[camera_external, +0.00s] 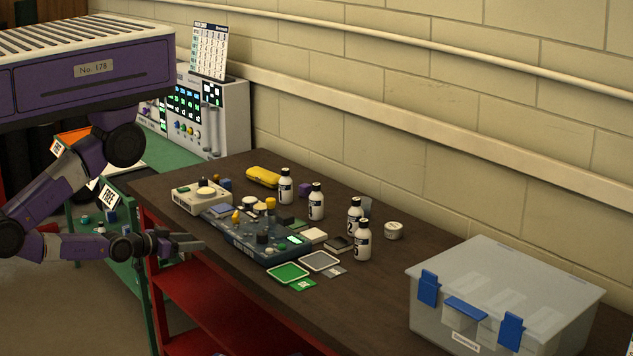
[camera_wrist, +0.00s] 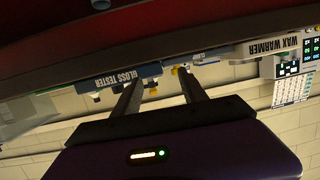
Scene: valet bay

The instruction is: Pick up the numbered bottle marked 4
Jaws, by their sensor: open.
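Several white bottles with black caps stand upright on the dark tabletop. One is at the back left (camera_external: 285,188), one right of it (camera_external: 316,204), and two stand close together farther right, a rear one (camera_external: 354,217) and a front one (camera_external: 363,243). Their numbers are too small to read surely, so I cannot tell which is marked 4. My gripper (camera_external: 189,241) is open and empty by the table's left front edge, well left of the bottles. In the wrist view my gripper (camera_wrist: 160,82) points across an upside-down scene, and no bottle can be made out there.
A dark blue gloss tester (camera_external: 248,240) lies between my gripper and the bottles; it also shows in the wrist view (camera_wrist: 122,79). Small trays (camera_external: 288,272), a yellow case (camera_external: 263,176) and a round tin (camera_external: 394,230) are nearby. A clear lidded bin (camera_external: 500,290) stands at right.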

